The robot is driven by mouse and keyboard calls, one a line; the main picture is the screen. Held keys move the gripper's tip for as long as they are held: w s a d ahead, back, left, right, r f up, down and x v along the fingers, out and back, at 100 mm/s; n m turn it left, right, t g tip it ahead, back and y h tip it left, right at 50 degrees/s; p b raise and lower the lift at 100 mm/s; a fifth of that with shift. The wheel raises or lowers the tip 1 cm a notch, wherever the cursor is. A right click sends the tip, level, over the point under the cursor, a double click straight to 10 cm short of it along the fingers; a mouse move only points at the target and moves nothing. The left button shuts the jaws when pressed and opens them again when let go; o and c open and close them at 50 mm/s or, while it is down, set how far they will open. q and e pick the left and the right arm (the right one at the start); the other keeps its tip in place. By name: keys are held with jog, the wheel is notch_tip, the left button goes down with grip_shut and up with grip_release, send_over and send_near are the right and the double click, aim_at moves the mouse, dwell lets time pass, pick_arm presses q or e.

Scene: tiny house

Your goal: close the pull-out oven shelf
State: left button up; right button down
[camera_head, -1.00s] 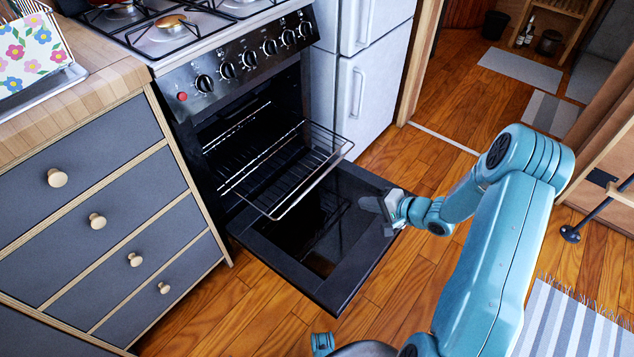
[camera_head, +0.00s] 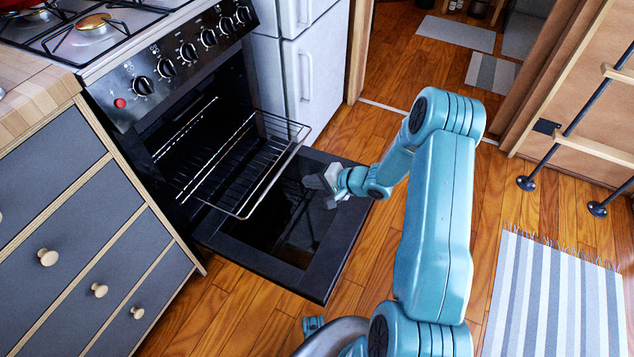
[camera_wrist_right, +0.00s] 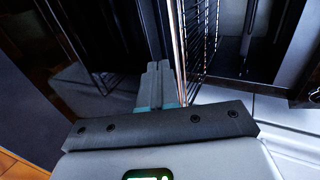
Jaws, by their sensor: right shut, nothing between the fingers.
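The wire oven shelf (camera_head: 247,214) is pulled part way out of the oven (camera_head: 178,125), above the lowered black oven door (camera_head: 325,272). My right gripper (camera_head: 312,182) is shut and empty, over the door and just right of the shelf's front edge. In the right wrist view the shut fingers (camera_wrist_right: 156,80) point at the shelf's wire bars (camera_wrist_right: 196,45). I cannot tell whether they touch the shelf. My left gripper is not in view.
A white fridge (camera_head: 312,85) stands right of the oven. Grey drawers (camera_head: 75,240) with wooden knobs stand at its left. A striped rug (camera_head: 555,295) and a ladder (camera_head: 575,125) are at the right. Wooden floor lies free between the door and the rug.

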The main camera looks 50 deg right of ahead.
jog(key=w+r+b+x, duration=0.1)
jog(key=b+x, duration=0.1)
jog(key=x, duration=0.6)
jog(key=shift+r+b, duration=0.25)
jog(key=shift+b, duration=0.15)
jog(key=shift+w+a, duration=0.1)
jog(key=shift+w, duration=0.05)
